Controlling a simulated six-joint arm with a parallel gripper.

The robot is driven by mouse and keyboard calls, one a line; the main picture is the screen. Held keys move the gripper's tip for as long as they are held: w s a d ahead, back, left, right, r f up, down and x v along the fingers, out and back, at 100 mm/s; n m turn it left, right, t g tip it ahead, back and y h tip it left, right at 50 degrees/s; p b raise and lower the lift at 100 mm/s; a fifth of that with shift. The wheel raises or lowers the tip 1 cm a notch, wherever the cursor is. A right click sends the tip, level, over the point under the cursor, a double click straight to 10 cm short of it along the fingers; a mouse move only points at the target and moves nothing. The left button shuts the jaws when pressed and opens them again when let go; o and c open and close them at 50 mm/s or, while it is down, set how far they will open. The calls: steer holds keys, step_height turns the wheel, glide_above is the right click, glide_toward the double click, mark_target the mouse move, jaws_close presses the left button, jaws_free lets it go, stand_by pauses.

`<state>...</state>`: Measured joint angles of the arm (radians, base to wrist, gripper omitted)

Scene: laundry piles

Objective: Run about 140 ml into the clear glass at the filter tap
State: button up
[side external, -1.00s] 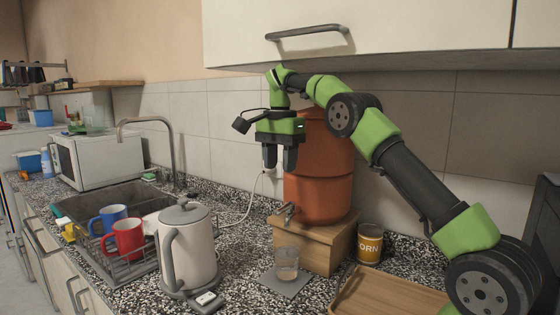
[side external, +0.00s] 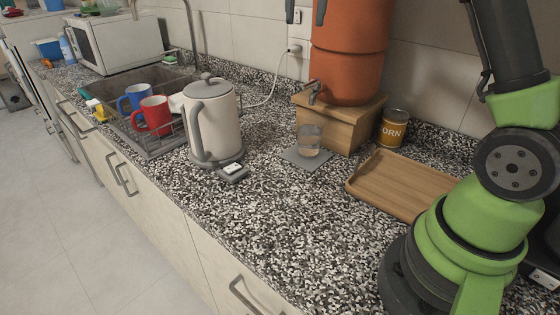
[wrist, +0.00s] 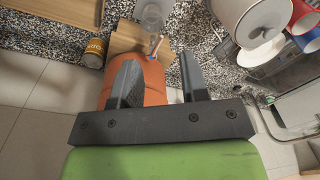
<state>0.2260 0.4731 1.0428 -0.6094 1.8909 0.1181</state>
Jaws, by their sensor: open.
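The clear glass (side external: 309,140) stands upright on a grey mat (side external: 293,158), below the small metal tap (side external: 315,90) of the orange filter urn (side external: 348,72). Some clear liquid seems to be in the glass; its level is hard to read. No stream shows under the tap. My gripper (side external: 305,20) is open and empty, high beside the urn's upper left side; only its fingers show at the top edge. In the wrist view my gripper (wrist: 158,78) has its fingers apart, with the urn (wrist: 152,80), tap (wrist: 155,44) and glass (wrist: 152,12) beyond.
The urn sits on a wooden stand (side external: 345,130). A corn can (side external: 392,128) and a wooden tray (side external: 400,185) are to the right. A kettle (side external: 213,120) and a rack with red (side external: 153,115) and blue (side external: 136,97) mugs are left. The front counter is clear.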

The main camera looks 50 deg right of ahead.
steer(key=s+a+r+n+t, duration=0.35)
steer(key=s+a, duration=0.35)
steer(key=s, duration=0.3)
steer(key=s+a+f+n+t+y, duration=0.2)
steer(key=s+f, duration=0.4)
steer(key=s, duration=0.4)
steer(key=shift+a+n+t, duration=0.45)
steer(key=shift+a+n, duration=0.2)
steer(key=shift+a, duration=0.2)
